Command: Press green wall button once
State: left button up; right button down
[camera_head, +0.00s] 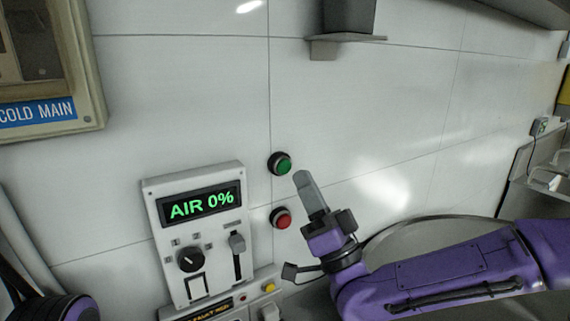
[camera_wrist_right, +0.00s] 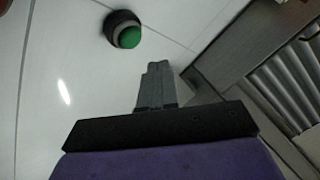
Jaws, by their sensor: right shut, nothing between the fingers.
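The green wall button (camera_head: 283,166) is a round green cap in a black collar on the white tiled wall. In the right wrist view the green button (camera_wrist_right: 129,37) shows near the top, beyond the fingertips. My right gripper (camera_head: 302,178) is shut and empty, its fingers pointing up just right of the green button in the head view. In the right wrist view the fingertips (camera_wrist_right: 157,66) are together, and a gap shows between them and the button. My left gripper is not in view.
A red button (camera_head: 281,217) sits below the green one, close to my right gripper. A control panel (camera_head: 200,233) reading "AIR 0%" is on the left, with a knob and lever. A "COLD MAIN" box (camera_head: 88,62) hangs at upper left. Wall above the green button is clear.

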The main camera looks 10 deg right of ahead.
aim_at(284, 166)
jog(key=shift+w+a, duration=0.2)
jog(key=shift+w, duration=0.35)
jog(key=shift+w+a, duration=0.2)
jog(key=shift+w, duration=0.35)
jog(key=shift+b, duration=0.3)
dwell(0.9)
jog(key=shift+w+a, duration=0.2)
jog(key=shift+w, duration=0.2)
jog(key=shift+w+a+b, duration=0.1)
jog(key=shift+w+b, duration=0.25)
jog(key=shift+b, duration=0.05)
dwell(0.6)
jog(key=shift+s, duration=0.15)
jog(key=shift+s+d+b, duration=0.3)
jog(key=shift+s+b, duration=0.15)
jog(key=shift+s, duration=0.2)
